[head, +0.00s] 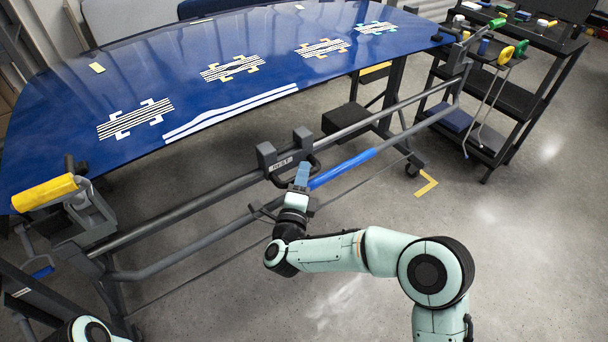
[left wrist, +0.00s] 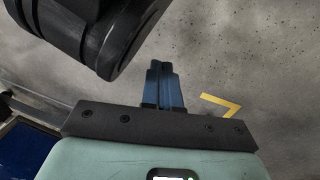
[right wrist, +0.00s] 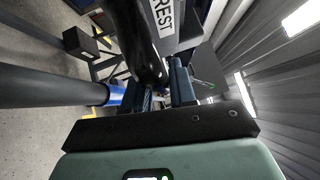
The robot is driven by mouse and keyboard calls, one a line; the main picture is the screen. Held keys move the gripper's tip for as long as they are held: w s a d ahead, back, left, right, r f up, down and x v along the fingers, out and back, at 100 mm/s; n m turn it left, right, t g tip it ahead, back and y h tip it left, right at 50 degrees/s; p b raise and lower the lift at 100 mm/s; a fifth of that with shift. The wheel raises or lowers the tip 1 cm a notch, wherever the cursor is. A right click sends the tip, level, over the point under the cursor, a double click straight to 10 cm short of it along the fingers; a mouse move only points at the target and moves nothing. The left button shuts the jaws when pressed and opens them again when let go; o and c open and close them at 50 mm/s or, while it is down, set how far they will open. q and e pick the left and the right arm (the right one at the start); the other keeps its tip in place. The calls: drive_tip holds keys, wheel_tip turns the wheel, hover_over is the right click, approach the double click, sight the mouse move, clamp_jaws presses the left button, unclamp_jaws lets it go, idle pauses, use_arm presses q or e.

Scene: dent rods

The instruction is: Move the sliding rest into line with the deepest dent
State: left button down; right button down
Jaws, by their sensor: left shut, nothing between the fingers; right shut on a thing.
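The sliding rest (head: 268,158), a dark block labelled REST, sits on the long rail in front of the blue panel (head: 110,75). My right gripper (head: 302,176) is shut on its dark handle, and the REST label (right wrist: 162,18) shows close by in the right wrist view. The panel bears striped patches with white (head: 134,118), yellow (head: 231,68), orange (head: 322,48) and teal (head: 376,28) corner marks. The white-marked stripes look nearly straight; the yellow- and orange-marked ones bend in the middle. My left gripper (left wrist: 160,86) is shut and empty over the floor.
A blue sleeve (head: 342,168) is on the lower bar, right of the rest. A yellow-topped clamp (head: 44,193) stands at the rail's left end. A black shelf cart (head: 515,95) with tools stands at the right. The floor in front is clear.

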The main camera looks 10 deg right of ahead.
drive_tip(key=c, duration=1)
unclamp_jaws()
drive_tip(key=shift+c, duration=0.2)
use_arm(q)
drive_tip(key=w+r, duration=0.1)
drive_tip(key=w+r+t+p, duration=0.1)
drive_tip(key=shift+w+d+r, duration=0.2)
drive_tip(key=shift+w+r, duration=0.05)
drive_tip(key=shift+w, duration=0.15)
use_arm(e)
drive_tip(key=v, duration=1.3)
drive_tip(key=shift+s, duration=0.2)
drive_tip(key=shift+a+f, duration=0.1)
